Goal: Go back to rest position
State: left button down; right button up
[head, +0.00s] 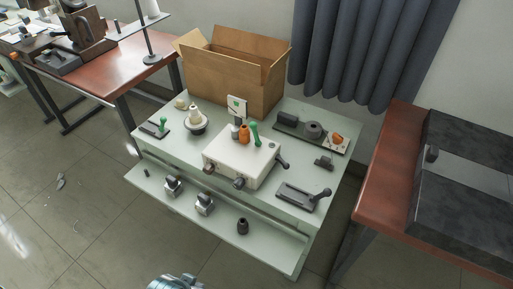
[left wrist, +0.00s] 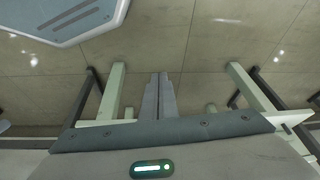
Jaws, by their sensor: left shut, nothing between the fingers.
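My left gripper (left wrist: 160,82) shows in the left wrist view, with its two grey fingers together and nothing between them. Tiled floor lies behind the fingertips, and they touch nothing that I can see. In the head view, only a metallic piece at the bottom edge shows, and I cannot tell which part of me it is. My right gripper is in neither view.
A pale green workbench (head: 160,199) stands ahead, with a white box-shaped device (head: 236,163), an open cardboard box (head: 226,80) and several small fixtures. Red-brown tables stand at left (head: 95,79) and right (head: 387,160). Tiled floor (head: 60,215) is open at the front left.

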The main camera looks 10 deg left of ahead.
pick_arm(q)
notch_tip(320, 180, down, 22)
jog(key=s+d+t+p, duration=0.1)
jog(key=d+p, duration=0.1)
jog(key=p, duration=0.1)
jog(key=shift+s+d+h+p, duration=0.2)
jog(key=shift+s+h+p, duration=0.05)
jog(key=shift+h+p, duration=0.15)
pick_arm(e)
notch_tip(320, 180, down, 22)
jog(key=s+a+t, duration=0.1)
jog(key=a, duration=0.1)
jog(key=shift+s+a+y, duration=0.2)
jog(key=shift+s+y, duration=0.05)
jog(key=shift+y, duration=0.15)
pick_arm(q)
jog(key=shift+r, duration=0.15)
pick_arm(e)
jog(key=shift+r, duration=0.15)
